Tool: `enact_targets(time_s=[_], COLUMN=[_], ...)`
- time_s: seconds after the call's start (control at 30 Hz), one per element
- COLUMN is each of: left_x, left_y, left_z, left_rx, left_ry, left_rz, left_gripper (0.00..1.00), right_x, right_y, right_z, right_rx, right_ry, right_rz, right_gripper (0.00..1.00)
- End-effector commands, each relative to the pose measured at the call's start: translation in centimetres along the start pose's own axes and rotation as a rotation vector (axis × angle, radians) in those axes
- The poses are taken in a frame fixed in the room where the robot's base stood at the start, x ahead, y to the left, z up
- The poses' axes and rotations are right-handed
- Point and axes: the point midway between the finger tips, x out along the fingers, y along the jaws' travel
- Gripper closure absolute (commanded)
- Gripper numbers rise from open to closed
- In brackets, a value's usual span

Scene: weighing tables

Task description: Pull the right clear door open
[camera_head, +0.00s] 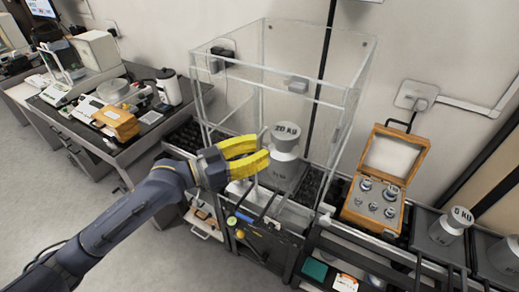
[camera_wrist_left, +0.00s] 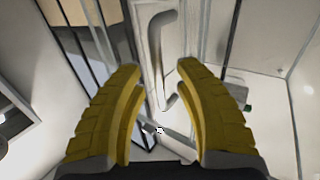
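A clear box-shaped enclosure (camera_head: 335,52) stands around a large grey weight (camera_head: 286,140) on the bench. Its clear panels make it hard to tell which one is the right door, or whether it is open. My left gripper (camera_head: 266,147) is in front of the enclosure, its yellow fingers apart. In the left wrist view, the left gripper (camera_wrist_left: 160,68) is open, with a grey bar handle (camera_wrist_left: 155,50) showing upright between the fingertips. The fingers look apart from the handle; contact is not clear. My right gripper is not in view.
An open wooden case (camera_head: 385,160) of small weights stands right of the enclosure, and a 5 KG weight (camera_head: 450,225) farther right. A side bench (camera_head: 125,160) with scales is at left. Tools (camera_head: 245,235) hang below the enclosure. Grey floor (camera_head: 50,190) is clear at left.

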Motion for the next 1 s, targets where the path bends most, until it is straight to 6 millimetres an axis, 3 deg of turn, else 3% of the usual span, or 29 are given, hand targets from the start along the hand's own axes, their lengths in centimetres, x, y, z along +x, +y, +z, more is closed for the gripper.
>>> enact_targets(time_s=[0.47, 0.77, 1.0], left_x=[0.44, 0.43, 0.42], left_y=[-0.01, 0.0, 0.0], left_z=[-0.02, -0.02, -0.01], left_rx=[0.0, 0.0, 0.0], left_ry=[0.0, 0.0, 0.0], left_rz=[-0.001, 0.0, 0.0], left_gripper=[0.66, 1.0, 1.0], right_x=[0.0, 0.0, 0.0], right_y=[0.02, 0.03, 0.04], right_z=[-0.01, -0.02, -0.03], right_rx=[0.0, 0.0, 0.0], right_ry=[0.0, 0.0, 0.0], right_rz=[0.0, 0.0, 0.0], right_gripper=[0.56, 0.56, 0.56])
